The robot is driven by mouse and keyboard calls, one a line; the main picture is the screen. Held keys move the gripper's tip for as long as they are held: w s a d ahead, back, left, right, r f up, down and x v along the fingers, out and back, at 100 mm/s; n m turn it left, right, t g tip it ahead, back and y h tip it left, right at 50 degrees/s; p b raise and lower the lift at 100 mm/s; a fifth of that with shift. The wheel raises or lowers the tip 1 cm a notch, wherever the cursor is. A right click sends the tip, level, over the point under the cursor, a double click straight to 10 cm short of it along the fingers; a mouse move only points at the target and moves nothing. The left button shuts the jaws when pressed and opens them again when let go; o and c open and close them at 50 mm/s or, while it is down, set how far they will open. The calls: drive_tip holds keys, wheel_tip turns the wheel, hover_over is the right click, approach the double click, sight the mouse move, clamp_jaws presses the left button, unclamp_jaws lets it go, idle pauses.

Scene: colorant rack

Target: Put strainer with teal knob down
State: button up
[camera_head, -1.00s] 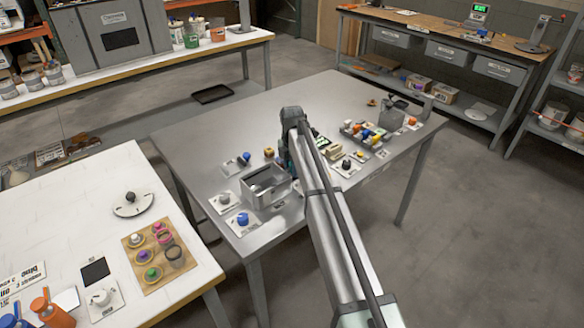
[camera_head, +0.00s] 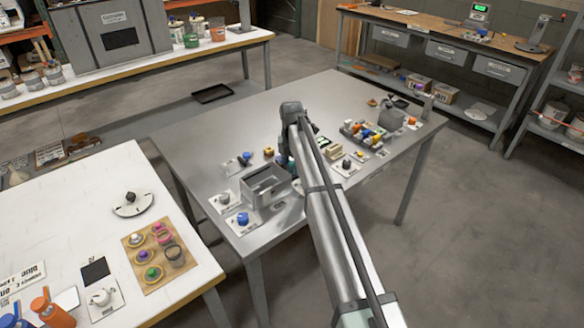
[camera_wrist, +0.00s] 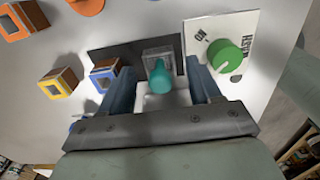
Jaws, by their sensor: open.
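The teal knob (camera_wrist: 160,76) shows in the wrist view, between the two fingers of my gripper (camera_wrist: 162,92). A small pale grey block-like part (camera_wrist: 157,54) shows just beyond the knob, against a dark flat pad (camera_wrist: 120,58). My gripper is open, with a finger on each side of the knob and a gap around it. The lower part of the strainer is hidden by the knob and gripper. In the head view my arm hides the fingertips and the strainer.
A green knob (camera_wrist: 224,55) on a white labelled card lies right of my gripper. Wooden-framed blocks (camera_wrist: 58,84) and orange pieces lie left. In the head view, a metal bin (camera_head: 265,186) stands left of my arm on the grey table (camera_head: 235,130); the table's back middle is clear.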

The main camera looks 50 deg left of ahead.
sight(292, 162)
wheel_tip(292, 162, up, 11)
drive_tip(key=shift+f, duration=0.15)
idle(0.7)
